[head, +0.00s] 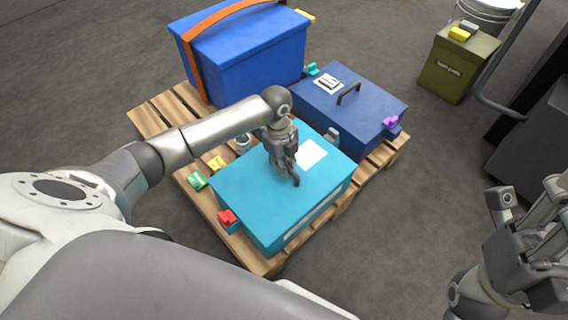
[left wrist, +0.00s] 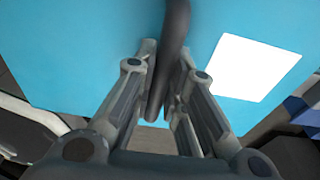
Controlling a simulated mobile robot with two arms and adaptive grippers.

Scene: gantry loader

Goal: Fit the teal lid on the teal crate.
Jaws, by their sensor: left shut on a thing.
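The teal lid (head: 250,185) with a white label lies over the teal crate (head: 272,240) on the pallet. Their edges look roughly lined up, but I cannot tell whether the lid is fully seated. My left gripper (head: 291,172) is above the middle of the lid, shut on its dark handle. The left wrist view shows the handle (left wrist: 176,40) running between the fingers (left wrist: 165,95), with the lid (left wrist: 75,50) filling the background. My arm hides part of the lid's far edge. My right gripper (head: 525,255) is at the lower right, away from the crate; its opening is unclear.
The wooden pallet (head: 155,122) also carries a blue bin (head: 250,60) with an orange strap and a dark blue lidded box (head: 375,105). Red (head: 227,217), green (head: 197,180) and yellow (head: 217,163) clips surround the teal crate. An olive box (head: 450,70) stands apart.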

